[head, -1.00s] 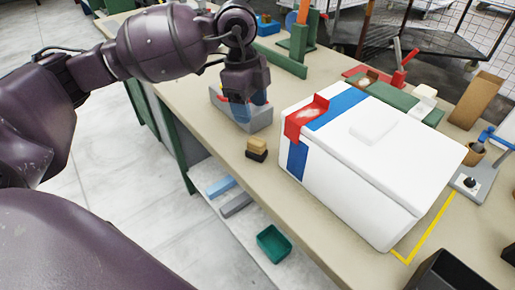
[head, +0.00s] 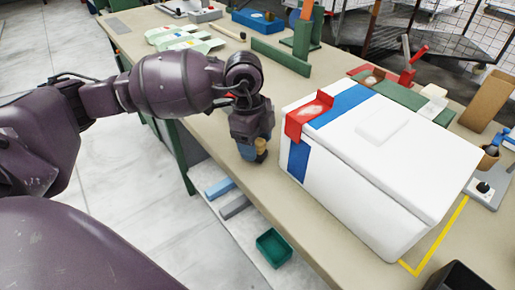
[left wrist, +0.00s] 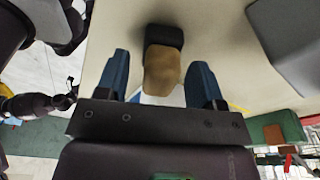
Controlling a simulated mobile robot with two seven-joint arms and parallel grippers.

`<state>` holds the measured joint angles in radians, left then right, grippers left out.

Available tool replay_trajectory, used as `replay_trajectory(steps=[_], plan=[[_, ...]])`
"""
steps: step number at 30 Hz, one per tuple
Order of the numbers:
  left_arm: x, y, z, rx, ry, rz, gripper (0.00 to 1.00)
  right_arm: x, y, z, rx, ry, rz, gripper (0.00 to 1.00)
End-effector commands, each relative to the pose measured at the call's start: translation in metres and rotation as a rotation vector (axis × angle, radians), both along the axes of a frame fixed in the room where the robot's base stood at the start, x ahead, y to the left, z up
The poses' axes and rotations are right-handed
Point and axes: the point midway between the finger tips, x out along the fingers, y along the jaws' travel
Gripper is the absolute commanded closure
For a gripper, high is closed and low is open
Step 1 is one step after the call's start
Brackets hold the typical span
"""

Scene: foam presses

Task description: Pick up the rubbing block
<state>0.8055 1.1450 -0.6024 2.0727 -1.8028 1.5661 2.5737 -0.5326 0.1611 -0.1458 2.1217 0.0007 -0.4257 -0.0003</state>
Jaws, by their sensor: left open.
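The rubbing block (head: 261,146) has a tan upper part and a black part, and stands near the front edge of the bench, left of the white box. In the head view my left gripper (head: 249,154) hides much of it. In the left wrist view the block's tan part (left wrist: 162,72) and black part (left wrist: 164,35) show between the two blue fingers of the left gripper (left wrist: 160,64). That gripper is open, with a gap visible on each side of the block. My right gripper is out of view.
A large white box (head: 375,165) with a blue band and red corner piece stands right of the block. Green rails (head: 280,57) lie behind. A lower shelf holds a green bin (head: 274,246). The bench top is clear close around the block.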

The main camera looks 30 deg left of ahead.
Motion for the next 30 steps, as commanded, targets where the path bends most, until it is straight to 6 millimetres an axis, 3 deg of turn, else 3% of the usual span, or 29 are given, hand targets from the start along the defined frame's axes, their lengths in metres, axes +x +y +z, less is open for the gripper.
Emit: replay_trajectory(steps=[6,16,25,30], plan=[[0.000,0.000,0.001,0.000,-0.003,-0.001,0.41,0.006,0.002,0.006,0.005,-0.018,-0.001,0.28],[0.000,0.000,0.001,0.001,-0.003,-0.001,0.92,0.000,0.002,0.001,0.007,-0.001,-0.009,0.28],[0.000,0.000,0.005,0.000,-0.004,0.000,0.93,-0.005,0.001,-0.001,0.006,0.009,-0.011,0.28],[0.001,0.000,0.026,0.002,-0.010,0.000,0.93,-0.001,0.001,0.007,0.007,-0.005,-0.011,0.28]])
